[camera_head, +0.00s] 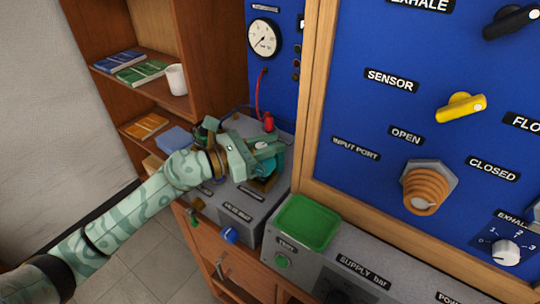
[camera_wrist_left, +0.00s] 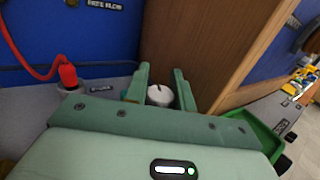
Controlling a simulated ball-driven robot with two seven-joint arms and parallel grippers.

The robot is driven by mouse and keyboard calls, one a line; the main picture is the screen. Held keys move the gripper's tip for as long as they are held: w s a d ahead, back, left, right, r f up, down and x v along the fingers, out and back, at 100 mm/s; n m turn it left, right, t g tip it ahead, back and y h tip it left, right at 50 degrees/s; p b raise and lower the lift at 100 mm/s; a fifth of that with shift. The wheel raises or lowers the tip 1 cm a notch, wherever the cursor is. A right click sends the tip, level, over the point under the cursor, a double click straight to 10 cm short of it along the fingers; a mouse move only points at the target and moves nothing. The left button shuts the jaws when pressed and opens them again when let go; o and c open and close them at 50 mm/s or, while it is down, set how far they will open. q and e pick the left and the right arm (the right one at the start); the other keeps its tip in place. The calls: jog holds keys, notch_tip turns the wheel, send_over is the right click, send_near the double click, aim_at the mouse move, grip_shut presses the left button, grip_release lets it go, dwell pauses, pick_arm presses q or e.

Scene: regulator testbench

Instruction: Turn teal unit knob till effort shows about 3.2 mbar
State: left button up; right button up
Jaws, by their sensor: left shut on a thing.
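My left gripper (camera_head: 262,158) is at the grey bench unit below the blue panel. It is shut on a knob with a pale round top (camera_head: 261,146); a teal part (camera_head: 272,166) shows beside the fingers. In the left wrist view the two fingers (camera_wrist_left: 159,92) stand on either side of the pale top (camera_wrist_left: 160,97). The knob's sides are mostly hidden by the fingers. A round white gauge (camera_head: 264,38) hangs on the blue panel, its dark needle toward the lower left; its figures are too small to read. My right gripper is not in view.
A red plug (camera_head: 268,122) with a red hose stands just behind the gripper; it also shows in the left wrist view (camera_wrist_left: 67,74). A green tray (camera_head: 308,224) sits on the supply unit to the right. A blue knob (camera_head: 230,236) is on the front. A wooden post (camera_head: 312,90) rises close by.

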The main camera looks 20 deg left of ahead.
pick_arm(q)
jog(key=shift+f, duration=0.25)
jog(key=shift+s+d+r, duration=0.1)
jog(key=shift+r, duration=0.1)
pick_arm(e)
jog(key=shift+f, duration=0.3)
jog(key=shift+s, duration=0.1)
pick_arm(q)
jog(key=o, duration=1)
jog(key=b+v, duration=0.3)
jog(key=v, duration=1.3)
jog(key=shift+a, duration=0.3)
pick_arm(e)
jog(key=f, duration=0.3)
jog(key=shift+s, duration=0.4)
